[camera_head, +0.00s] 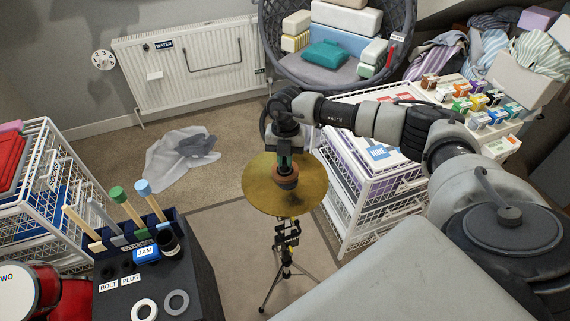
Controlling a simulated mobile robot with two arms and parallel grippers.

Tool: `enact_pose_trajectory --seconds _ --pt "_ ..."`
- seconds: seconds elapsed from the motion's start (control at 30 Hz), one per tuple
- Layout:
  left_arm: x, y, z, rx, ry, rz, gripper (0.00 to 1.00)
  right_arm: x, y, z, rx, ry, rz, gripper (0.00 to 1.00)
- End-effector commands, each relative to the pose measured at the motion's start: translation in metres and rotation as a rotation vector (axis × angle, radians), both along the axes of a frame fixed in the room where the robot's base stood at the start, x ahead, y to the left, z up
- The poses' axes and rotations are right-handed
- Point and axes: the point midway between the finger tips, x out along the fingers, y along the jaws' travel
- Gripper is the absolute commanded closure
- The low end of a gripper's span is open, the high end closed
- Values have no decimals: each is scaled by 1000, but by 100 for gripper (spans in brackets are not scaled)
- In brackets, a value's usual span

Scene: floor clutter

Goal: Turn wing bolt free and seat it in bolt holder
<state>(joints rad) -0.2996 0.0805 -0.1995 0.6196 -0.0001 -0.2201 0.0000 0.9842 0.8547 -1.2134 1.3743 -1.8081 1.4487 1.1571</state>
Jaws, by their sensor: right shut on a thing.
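My right gripper (286,163) reaches down from above over the brass cymbal (258,185) on its black tripod stand (286,258). It is shut at the cymbal's centre, just above a reddish-brown round piece (287,181). What it grips is small and mostly hidden by the fingers; it appears to be the wing bolt, but I cannot make out its wings or whether it still touches the stand. The bolt holder is the dark box top at lower left, with a "BOLT" label (108,286) beside dark round openings. My left gripper is not in view.
The dark box (190,250) also carries sticks, a blue "JAM" box (146,253), a black jar (168,242) and two rings (144,309). A white wire basket unit (372,205) stands close right of the cymbal. Crumpled plastic (165,165) lies on the floor.

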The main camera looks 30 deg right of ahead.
Motion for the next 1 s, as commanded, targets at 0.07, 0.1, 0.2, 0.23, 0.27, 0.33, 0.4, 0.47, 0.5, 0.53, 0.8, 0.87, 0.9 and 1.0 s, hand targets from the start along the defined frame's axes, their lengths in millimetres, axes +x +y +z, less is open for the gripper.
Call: enact_pose_trajectory --seconds 0.07,0.1,0.2,0.23,0.27,0.33,0.4,0.47,0.5,0.53,0.8,0.87,0.9,1.0 --pt "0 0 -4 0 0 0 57 0 0 -2 -1 0 69 100" --pt "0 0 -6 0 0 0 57 0 0 -2 -1 0 104 100" --pt "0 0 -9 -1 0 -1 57 0 0 -2 0 -1 193 100" --pt "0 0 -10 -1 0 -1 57 0 0 -2 -1 0 220 100" --pt "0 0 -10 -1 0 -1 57 0 0 -2 -1 0 245 100" --pt "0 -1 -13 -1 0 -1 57 1 0 -1 -1 -2 304 100" --pt "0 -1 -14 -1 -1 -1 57 1 1 -1 -1 -2 362 100" --pt "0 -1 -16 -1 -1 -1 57 1 1 -1 0 -1 402 100" --pt "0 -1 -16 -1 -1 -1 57 1 1 -1 -1 -1 424 100" --pt "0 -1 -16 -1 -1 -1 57 1 1 -1 -1 0 435 100" --pt "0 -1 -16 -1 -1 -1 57 0 1 0 -1 1 459 100" --pt "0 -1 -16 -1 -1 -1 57 0 1 0 0 0 459 100" --pt "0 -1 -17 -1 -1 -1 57 0 1 0 0 0 464 100" --pt "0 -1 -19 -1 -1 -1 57 1 1 -1 0 -1 510 100"
